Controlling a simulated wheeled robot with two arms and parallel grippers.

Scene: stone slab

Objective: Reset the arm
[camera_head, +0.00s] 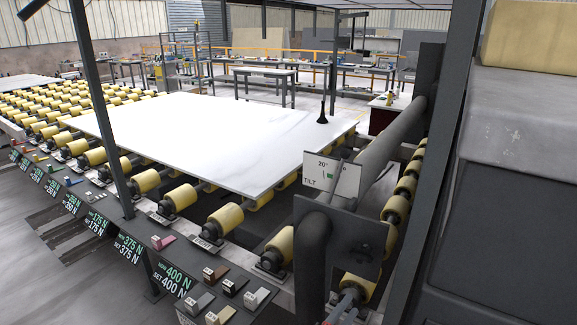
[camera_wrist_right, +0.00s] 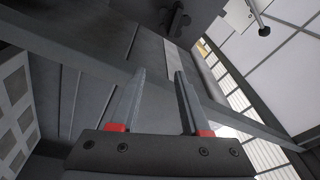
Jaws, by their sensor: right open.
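My right gripper (camera_wrist_right: 159,76) shows in the right wrist view with its two grey fingers apart and nothing between them. Red pads mark the finger bases. In the head view a small part of my right gripper (camera_head: 346,304) shows at the bottom edge, in front of the dark tilt post; most of it is cut off by the frame. My left gripper is not in the head view. A large white stone slab (camera_head: 215,130) lies flat on the yellow rollers, apart from my right gripper.
A dark plate (camera_head: 345,240) and post with a "20° TILT" sign (camera_head: 333,176) stand close to my right gripper. A row of force displays (camera_head: 128,247) and coloured switches runs along the front rail. Yellow rollers (camera_head: 226,218) surround the slab. A dark upright frame and grey cabinet (camera_head: 515,200) fill the right side.

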